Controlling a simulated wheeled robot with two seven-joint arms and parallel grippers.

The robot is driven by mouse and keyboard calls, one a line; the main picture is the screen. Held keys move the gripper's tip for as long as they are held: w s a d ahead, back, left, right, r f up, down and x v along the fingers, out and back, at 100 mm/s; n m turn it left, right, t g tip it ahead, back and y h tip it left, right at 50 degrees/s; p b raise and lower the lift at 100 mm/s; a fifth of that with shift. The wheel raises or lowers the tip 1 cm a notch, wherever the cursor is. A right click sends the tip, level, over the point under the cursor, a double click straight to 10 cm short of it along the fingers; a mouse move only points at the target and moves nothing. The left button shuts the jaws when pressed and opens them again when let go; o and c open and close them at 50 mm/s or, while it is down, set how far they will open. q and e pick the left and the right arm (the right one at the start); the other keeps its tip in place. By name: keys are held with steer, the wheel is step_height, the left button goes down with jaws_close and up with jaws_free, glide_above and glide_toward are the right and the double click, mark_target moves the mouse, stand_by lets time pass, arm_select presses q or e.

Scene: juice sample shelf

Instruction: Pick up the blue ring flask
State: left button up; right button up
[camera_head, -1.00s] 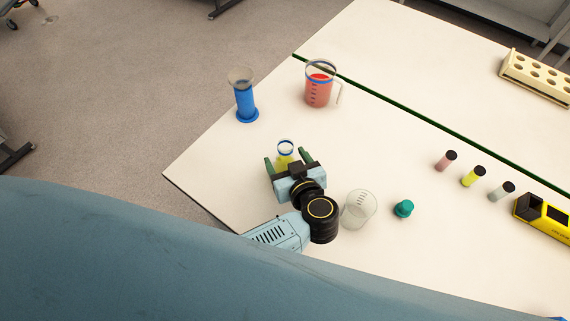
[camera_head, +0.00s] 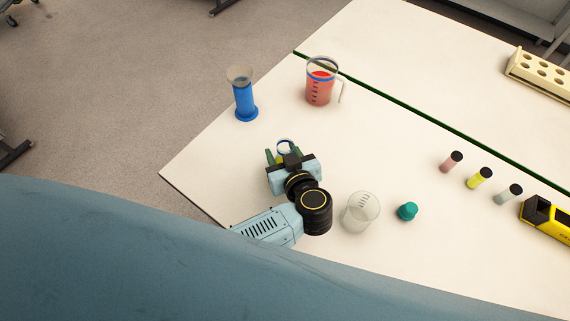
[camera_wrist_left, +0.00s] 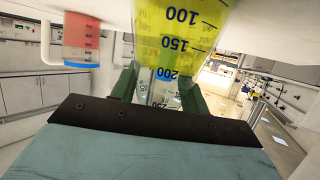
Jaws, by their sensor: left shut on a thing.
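The blue ring flask (camera_head: 284,146) is a clear vessel with a blue ring at its mouth and yellow liquid inside. My left gripper (camera_head: 282,153) is shut on it near the table's left corner, and the gripper body hides most of its lower part in the head view. In the left wrist view the flask (camera_wrist_left: 178,35) appears upside down, with its scale marks and yellow liquid, between the two green fingers. I cannot tell whether its base still touches the table. My right gripper is not in view.
A blue cylinder (camera_head: 245,101) and a beaker of red liquid (camera_head: 319,89) stand behind the flask. An empty clear beaker (camera_head: 361,213) and a teal stopper (camera_head: 408,211) are to the right of my arm. Several capped vials, a yellow device (camera_head: 548,219) and a rack (camera_head: 543,72) are further right.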

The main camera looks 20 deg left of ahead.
arm_select(q)
steer(key=shift+r, duration=0.15)
steer(key=shift+r+p, duration=0.7)
steer(key=shift+r, duration=4.15)
steer(key=o, duration=0.5)
jaws_close()
